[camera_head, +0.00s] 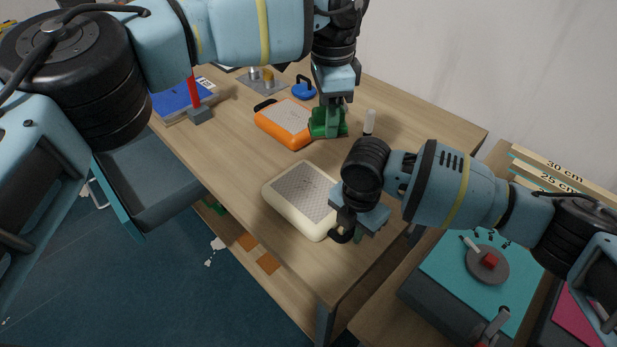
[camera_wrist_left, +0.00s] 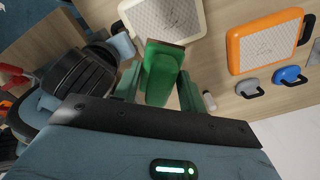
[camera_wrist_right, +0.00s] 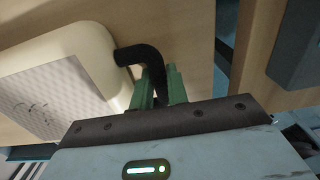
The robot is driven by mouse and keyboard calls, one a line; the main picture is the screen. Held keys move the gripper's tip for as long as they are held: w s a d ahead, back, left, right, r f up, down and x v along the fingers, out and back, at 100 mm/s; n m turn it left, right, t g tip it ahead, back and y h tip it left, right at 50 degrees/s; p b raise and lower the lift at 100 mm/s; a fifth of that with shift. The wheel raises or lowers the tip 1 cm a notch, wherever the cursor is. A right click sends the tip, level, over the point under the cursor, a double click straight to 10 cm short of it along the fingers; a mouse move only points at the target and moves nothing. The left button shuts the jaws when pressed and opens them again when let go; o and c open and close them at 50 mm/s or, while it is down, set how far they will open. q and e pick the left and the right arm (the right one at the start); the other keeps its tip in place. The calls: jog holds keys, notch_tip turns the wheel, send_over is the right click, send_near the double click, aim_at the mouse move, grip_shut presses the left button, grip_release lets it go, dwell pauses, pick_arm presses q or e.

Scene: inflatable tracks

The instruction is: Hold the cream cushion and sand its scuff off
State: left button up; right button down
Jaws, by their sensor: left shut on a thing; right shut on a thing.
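The cream cushion (camera_head: 276,202) lies on the wooden table near its front edge, grey textured panel up. Its dark scuff lines show on the panel in the right wrist view (camera_wrist_right: 32,106) and faintly in the head view. My right gripper (camera_head: 350,232) is shut on the cushion's black handle (camera_wrist_right: 150,65), at its right side. My left gripper (camera_head: 328,125) is shut on a green block (camera_wrist_left: 162,72) with a brown face, behind the cushion and apart from it. The cushion (camera_wrist_left: 196,30) also shows in the left wrist view. The block's lower side is hidden in the head view.
An orange cushion (camera_head: 268,123) with a black handle lies close left of my left gripper. A blue book (camera_head: 178,98) and red-handled grey block (camera_head: 200,115) stand left. Bare table separates the cushions.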

pick_arm(q)
jog(key=w+a+f+m, duration=0.3)
jog(key=a+f+m, duration=0.4)
jog(key=f+m, duration=0.1)
jog(key=shift+w+a+f+m, duration=0.2)
jog(key=shift+w+m, duration=0.2)
jog(key=shift+f, duration=0.15)
